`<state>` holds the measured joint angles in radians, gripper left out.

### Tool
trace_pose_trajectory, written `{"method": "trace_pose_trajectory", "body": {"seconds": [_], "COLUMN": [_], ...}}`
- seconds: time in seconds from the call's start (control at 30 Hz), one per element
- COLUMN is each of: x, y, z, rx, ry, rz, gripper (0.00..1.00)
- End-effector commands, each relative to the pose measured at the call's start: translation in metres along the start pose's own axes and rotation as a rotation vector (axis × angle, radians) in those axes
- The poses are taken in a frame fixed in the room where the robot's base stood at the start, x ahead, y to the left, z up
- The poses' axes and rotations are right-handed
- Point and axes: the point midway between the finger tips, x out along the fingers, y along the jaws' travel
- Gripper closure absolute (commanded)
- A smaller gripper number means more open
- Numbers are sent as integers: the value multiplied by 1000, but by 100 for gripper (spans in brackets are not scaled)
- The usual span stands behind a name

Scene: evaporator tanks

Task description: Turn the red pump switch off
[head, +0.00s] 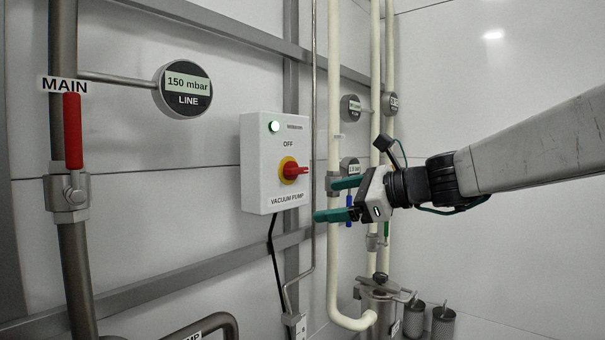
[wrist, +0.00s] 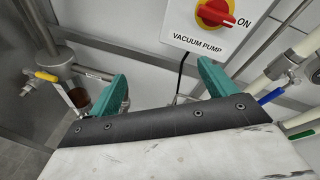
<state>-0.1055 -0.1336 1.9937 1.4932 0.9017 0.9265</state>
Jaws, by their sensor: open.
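The red pump switch (head: 293,170) is a rotary knob on a yellow disc, on the front of a white box (head: 258,195) labelled VACUUM PUMP. In the head view its handle points right, away from the OFF label above it. My gripper (head: 335,200) has teal fingers and is open and empty. In the head view it is right of the box and slightly below the switch. The fingers appear apart from the switch.
A red-handled MAIN valve (head: 73,130) is on the pipe at left. A LINE gauge (head: 184,88) reads 150 mbar. Cream pipes (head: 334,260) run vertically behind my gripper. Blue (wrist: 270,96) and green valve handles are at right in the wrist view. A black cable hangs below the box.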

Motion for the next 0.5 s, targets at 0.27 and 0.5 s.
{"method": "trace_pose_trajectory", "body": {"seconds": [0.27, 0.5], "x": [39, 66], "y": [-82, -92], "z": [12, 17], "rx": [443, 478], "ry": [-188, -204], "rz": [-172, -182], "gripper": [16, 16]}}
